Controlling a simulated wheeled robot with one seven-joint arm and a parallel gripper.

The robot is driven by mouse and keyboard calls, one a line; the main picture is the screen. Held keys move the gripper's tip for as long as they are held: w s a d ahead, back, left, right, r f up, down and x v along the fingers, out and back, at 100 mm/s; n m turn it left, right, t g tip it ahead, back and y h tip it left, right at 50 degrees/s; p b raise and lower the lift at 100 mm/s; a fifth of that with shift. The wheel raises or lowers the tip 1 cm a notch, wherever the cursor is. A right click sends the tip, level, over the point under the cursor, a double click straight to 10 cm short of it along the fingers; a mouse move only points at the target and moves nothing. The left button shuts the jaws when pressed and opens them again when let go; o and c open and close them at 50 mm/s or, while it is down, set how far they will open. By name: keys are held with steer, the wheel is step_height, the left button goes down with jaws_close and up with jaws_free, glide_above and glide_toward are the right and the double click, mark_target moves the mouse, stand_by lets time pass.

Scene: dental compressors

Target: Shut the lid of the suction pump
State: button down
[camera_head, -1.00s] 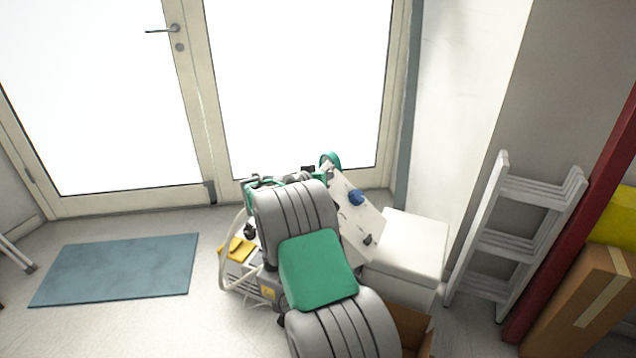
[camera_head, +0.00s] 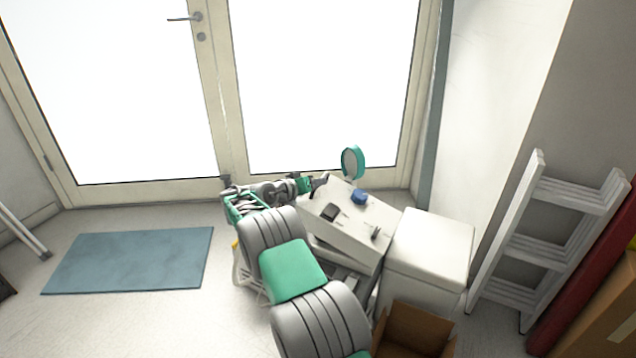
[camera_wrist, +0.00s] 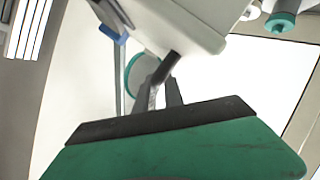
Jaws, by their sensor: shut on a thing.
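The suction pump's white lid (camera_head: 340,222) is tilted over the pump body (camera_head: 330,258), with a gap still showing beneath it. The lid carries a blue knob (camera_head: 359,197) and dark fittings, and a round green-rimmed part (camera_head: 353,162) stands at its far end. My arm hides much of the pump's left side.
A white box-shaped unit (camera_head: 430,247) stands close to the right of the pump, with an open cardboard box (camera_head: 412,330) in front. A ladder (camera_head: 550,235) leans at the right wall. A blue mat (camera_head: 130,262) lies left on open floor; glazed doors are behind.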

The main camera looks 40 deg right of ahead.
steer(key=shift+d, duration=0.15)
steer(key=c, duration=1.7)
jaws_free()
steer(key=shift+s+d, duration=0.1)
steer(key=shift+a, duration=0.2)
steer(key=shift+a, duration=0.1)
steer(key=p+v, duration=0.1)
steer(key=v, duration=0.6)
steer(key=shift+w+p, duration=0.25)
steer(key=shift+p, duration=0.1)
steer(key=shift+s+a, duration=0.15)
steer(key=shift+a, duration=0.15)
